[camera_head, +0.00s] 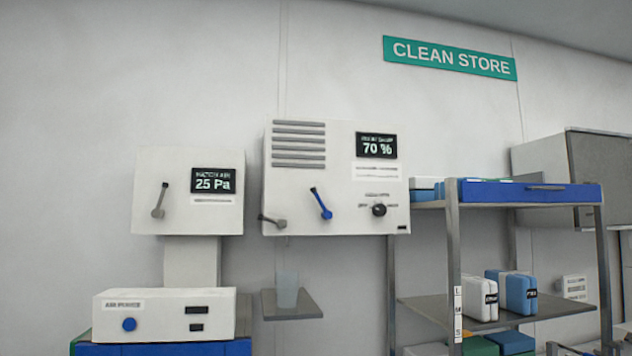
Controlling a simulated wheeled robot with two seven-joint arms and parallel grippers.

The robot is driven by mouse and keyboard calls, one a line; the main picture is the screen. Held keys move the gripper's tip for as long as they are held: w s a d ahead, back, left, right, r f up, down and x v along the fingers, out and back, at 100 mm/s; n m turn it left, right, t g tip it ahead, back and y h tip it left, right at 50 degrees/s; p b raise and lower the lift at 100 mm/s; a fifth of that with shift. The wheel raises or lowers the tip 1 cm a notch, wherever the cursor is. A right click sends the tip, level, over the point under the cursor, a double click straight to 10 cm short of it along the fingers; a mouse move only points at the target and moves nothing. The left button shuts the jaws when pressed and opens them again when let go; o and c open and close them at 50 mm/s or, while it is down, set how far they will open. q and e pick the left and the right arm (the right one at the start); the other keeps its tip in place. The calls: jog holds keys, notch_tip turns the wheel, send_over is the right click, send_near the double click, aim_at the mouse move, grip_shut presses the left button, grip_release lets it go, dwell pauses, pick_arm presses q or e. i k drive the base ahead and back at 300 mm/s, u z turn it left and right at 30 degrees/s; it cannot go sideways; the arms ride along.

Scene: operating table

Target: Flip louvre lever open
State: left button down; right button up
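A white wall unit (340,225) at the middle carries grey louvre slats (298,145) at its upper left and a dark display reading 70 %. Below the slats is a blue lever (321,203), tilted with its dark upper end to the left. A grey lever (271,221) sits at the unit's lower left edge, lying nearly flat. Neither lever has a label I can read, so I cannot tell by label which one is the louvre lever. Neither of my grippers is in view.
A second white unit (188,220) to the left has a grey lever (160,200) and a 25 Pa display. A black knob (379,210) is right of the blue lever. A small shelf (292,311) holds a clear cup (287,290). A rack (453,240) with boxes stands right.

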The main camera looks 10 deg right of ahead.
aim_at(327, 215)
jog(key=k, duration=0.55)
jog(key=z, duration=0.95)
jog(key=i, duration=1.25)
jog(key=z, duration=0.1)
